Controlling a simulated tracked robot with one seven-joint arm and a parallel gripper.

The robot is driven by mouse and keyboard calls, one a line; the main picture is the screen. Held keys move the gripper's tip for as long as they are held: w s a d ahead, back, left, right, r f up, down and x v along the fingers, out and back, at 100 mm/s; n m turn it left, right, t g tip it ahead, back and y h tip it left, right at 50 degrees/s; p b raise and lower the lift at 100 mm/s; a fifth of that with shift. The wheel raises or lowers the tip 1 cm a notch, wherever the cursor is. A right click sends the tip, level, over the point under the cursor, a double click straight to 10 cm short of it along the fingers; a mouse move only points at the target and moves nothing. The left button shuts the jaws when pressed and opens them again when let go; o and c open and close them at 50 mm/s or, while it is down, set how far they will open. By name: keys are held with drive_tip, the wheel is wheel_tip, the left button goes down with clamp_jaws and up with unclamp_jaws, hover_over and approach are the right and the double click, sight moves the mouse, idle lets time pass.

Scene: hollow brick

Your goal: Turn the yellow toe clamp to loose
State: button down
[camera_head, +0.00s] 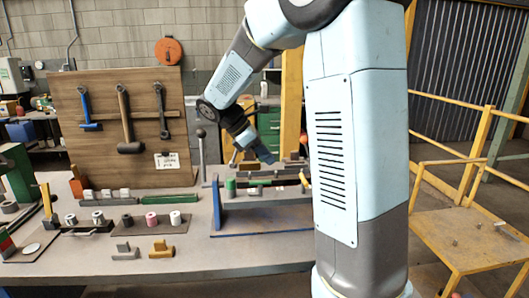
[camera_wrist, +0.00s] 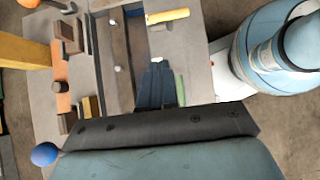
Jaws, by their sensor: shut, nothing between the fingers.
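A yellow bar-like handle (camera_wrist: 167,16), which looks like the yellow toe clamp, shows near the top of the wrist view. In the head view a small yellow piece (camera_head: 304,179), likely the same part, stands at the right end of the bench fixture (camera_head: 262,220), partly beside my arm. I cannot tell its turn setting. My gripper (camera_head: 267,158) is above the fixture, left of the yellow piece and apart from it. Its dark fingers (camera_wrist: 160,88) are together and empty in the wrist view. The parts directly under the gripper are hidden.
A ball-topped lever (camera_head: 201,135) rises left of the fixture. A yellow post (camera_head: 291,100) stands behind. Several spools stand on a dark plate (camera_head: 135,228).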

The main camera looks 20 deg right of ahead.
sight(303, 186)
drive_tip(key=x, duration=0.6)
drive_tip(key=shift+d, duration=0.1)
drive_tip(key=shift+s+d+f, duration=0.1)
drive_tip(key=shift+s+d, duration=0.1)
drive_tip(key=shift+d, duration=0.35)
drive_tip(key=shift+s+d, duration=0.15)
drive_tip(key=shift+d, duration=0.4)
drive_tip(key=shift+s+d+f, duration=0.15)
drive_tip(key=shift+d, duration=0.5)
drive_tip(key=shift+d, duration=0.15)
